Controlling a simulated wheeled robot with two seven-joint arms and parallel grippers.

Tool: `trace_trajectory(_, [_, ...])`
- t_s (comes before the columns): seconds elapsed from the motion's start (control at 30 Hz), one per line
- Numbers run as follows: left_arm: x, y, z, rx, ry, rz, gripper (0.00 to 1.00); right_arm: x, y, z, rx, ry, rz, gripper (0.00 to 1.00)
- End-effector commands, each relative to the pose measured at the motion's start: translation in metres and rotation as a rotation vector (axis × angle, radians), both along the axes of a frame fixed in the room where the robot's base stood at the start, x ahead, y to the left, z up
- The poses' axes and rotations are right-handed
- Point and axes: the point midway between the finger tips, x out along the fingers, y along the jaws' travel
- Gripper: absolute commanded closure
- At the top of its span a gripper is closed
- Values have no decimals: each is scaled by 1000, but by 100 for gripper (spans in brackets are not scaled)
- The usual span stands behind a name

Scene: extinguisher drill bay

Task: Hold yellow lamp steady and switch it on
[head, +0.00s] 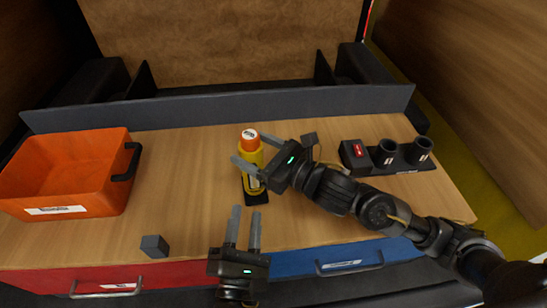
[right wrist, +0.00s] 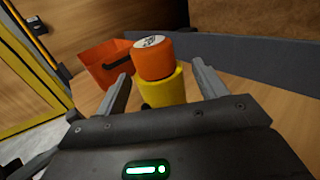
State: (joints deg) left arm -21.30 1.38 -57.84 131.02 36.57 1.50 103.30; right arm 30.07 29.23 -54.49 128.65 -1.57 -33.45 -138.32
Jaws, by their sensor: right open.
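The yellow lamp (head: 254,152) stands upright on the wooden bench, with an orange cap (head: 249,138) bearing a white label on top. My right gripper (head: 252,153) is open, with one finger on each side of the lamp's yellow body. In the right wrist view the lamp (right wrist: 162,88) rises between the two fingers (right wrist: 163,86), with a visible gap to the left finger. A small black base shows at the lamp's foot. My left gripper (head: 246,211) is open and empty near the bench's front edge, below the lamp.
An orange bin (head: 118,194) stands at the left. A dark cube (head: 154,246) lies near the front edge. A black holder with two cups and a red switch (head: 358,149) stands at the right. A dark rail (head: 190,111) runs along the back.

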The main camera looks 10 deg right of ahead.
Motion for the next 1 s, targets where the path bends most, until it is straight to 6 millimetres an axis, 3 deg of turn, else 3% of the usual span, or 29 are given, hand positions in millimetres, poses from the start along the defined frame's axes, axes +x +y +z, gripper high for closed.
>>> trace_trajectory(0.23, [0, 0, 0, 0, 0, 0, 64, 17, 21, 0, 0, 0, 0, 29])
trace_trajectory(0.6, [0, 0, 0, 0, 0, 0, 64, 20, 24, 0, -1, 1, 0, 29])
trace_trajectory(1.0, [0, 0, 0, 0, 0, 0, 64, 20, 23, 0, -1, 1, -1, 82])
